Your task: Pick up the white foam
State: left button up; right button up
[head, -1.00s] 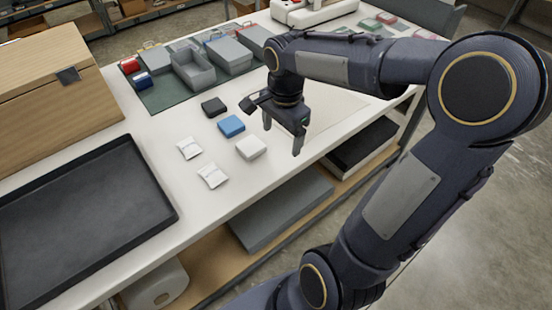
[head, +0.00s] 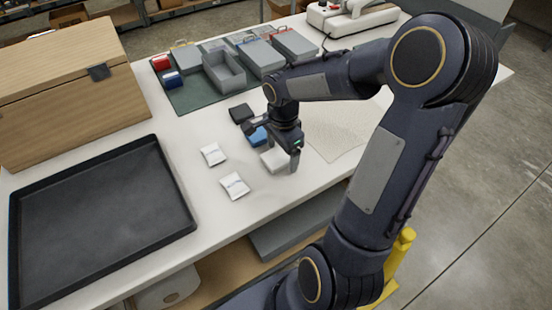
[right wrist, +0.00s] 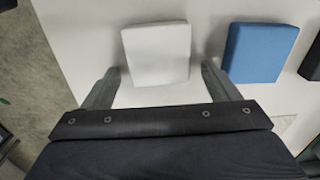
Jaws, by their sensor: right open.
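The white foam (head: 273,161) is a small square block on the white table, partly hidden by my right gripper (head: 274,148) in the head view. In the right wrist view the white foam (right wrist: 157,52) lies between and just beyond the two open fingertips (right wrist: 160,70), with a gap on each side. The right gripper is open and empty, pointing down over the block. My left gripper is not in view.
A blue block (right wrist: 258,52) and a black block (head: 241,114) lie beside the foam. Two white packets (head: 234,185) lie to its left. A black tray (head: 180,215), a wooden box (head: 75,100) and grey bins (head: 224,72) stand farther off.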

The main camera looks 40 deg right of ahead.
jog(key=c, duration=1.1)
jog(key=shift+o, duration=0.2)
